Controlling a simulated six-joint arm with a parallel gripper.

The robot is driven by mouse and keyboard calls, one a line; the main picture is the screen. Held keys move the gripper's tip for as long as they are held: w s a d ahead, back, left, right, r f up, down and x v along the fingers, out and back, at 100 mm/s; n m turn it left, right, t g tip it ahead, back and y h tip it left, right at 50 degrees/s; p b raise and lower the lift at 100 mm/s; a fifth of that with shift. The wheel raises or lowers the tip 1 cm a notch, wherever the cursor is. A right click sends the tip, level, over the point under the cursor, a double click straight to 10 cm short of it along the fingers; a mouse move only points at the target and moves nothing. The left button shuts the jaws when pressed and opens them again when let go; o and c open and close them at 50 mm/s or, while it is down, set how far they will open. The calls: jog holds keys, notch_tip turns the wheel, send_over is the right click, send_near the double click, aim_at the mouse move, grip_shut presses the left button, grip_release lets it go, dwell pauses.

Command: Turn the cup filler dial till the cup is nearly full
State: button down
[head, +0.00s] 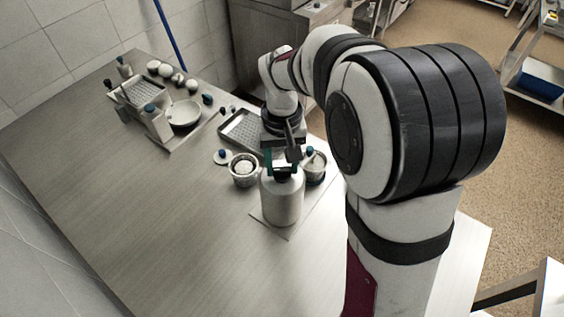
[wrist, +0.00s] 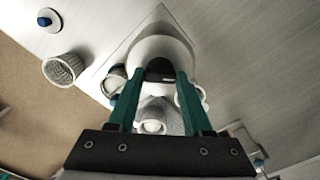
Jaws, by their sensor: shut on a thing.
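The cup filler (head: 281,200) is a rounded white body on a pale board in the head view. In the wrist view its white top (wrist: 162,48) lies under my fingers. My gripper (head: 284,164) points down at this top. In the wrist view its two green fingers (wrist: 161,82) stand on either side of a dark dial-like part (wrist: 160,75) and are shut on it. A pale cup-like thing (wrist: 152,124) with a bright round middle shows between the fingers. I take it for the cup, but its fill level is too small to tell. The fingers partly hide the dial.
Another small container (head: 316,165) stands close on the right. A perforated tray (head: 238,132) lies behind.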

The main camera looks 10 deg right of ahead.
aim_at(282, 169)
jog(key=shift+m, duration=0.3)
dwell(0.4)
jog(key=shift+c, duration=1.6)
grip_release()
notch_tip(282, 169, up, 16)
jog(key=shift+f, duration=0.1)
jog(key=s+f+m, duration=0.1)
jog(key=s+f, duration=0.2)
jog(key=s, duration=0.5)
jog(key=s+f+m+y, duration=0.1)
jog(key=s+f+m, duration=0.1)
jog(key=s+f, duration=0.2)
jog(key=s+f+m, duration=0.1)
jog(key=s+f, duration=0.3)
jog(key=s, duration=0.7)
jog(key=shift+s+f+m+y, duration=0.2)
jog(key=shift+s+m+y, duration=0.1)
jog(key=shift+y, duration=0.1)
